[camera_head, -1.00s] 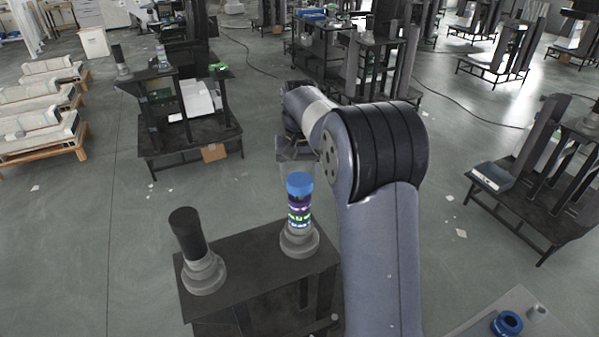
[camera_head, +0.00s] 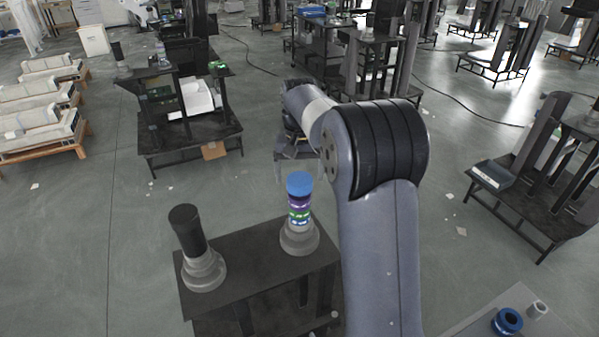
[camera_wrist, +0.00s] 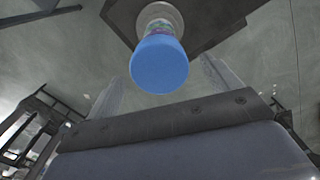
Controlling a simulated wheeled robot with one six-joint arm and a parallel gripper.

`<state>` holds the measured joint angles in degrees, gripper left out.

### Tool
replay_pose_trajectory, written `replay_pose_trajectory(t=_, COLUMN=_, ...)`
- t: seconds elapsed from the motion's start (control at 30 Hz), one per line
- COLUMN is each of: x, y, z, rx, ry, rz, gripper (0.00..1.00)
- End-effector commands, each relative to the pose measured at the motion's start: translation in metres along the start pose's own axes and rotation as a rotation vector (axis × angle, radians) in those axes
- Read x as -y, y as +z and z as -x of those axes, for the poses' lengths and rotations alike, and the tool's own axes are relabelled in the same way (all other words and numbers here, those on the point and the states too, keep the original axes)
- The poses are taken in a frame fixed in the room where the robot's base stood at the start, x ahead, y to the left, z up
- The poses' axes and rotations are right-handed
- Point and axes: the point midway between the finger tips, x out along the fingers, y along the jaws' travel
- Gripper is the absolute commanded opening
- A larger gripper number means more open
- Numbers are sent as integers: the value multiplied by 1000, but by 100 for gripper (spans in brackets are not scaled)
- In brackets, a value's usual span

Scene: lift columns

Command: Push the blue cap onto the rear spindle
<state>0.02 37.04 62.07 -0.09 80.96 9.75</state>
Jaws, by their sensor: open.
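The blue cap (camera_head: 299,181) sits on top of the right-hand, farther spindle (camera_head: 299,238). Purple, green and blue bands show below the cap, above a grey flanged base. In the wrist view the cap (camera_wrist: 159,66) is seen from above, between the two fingers, with the banded stem mostly hidden behind it. My gripper (camera_head: 297,167) is open, just beyond and above the cap in the head view. No contact with the cap can be made out. The nearer left spindle (camera_head: 204,266) carries a black cylinder (camera_head: 187,229).
Both spindles stand on a dark stand (camera_head: 258,265). A blue ring (camera_head: 507,321) and a small grey part (camera_head: 537,309) lie on a grey surface at lower right. A black workstation (camera_head: 190,140) stands behind at left. Open floor surrounds the stand.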

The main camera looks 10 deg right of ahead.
Motion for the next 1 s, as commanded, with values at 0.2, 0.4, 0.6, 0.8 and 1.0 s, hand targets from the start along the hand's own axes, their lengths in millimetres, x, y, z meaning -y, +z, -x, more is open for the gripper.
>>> replay_pose_trajectory(t=0.2, x=0, y=-1, z=26, rx=-5, ry=-1, rz=0, gripper=85)
replay_pose_trajectory(t=0.4, x=0, y=-1, z=68, rx=-6, ry=-1, rz=0, gripper=85)
replay_pose_trajectory(t=0.6, x=0, y=-1, z=97, rx=-3, ry=-1, rz=0, gripper=85)
replay_pose_trajectory(t=0.8, x=0, y=0, z=107, rx=-1, ry=0, rz=0, gripper=85)
replay_pose_trajectory(t=1.0, x=0, y=0, z=107, rx=0, ry=0, rz=0, gripper=85)
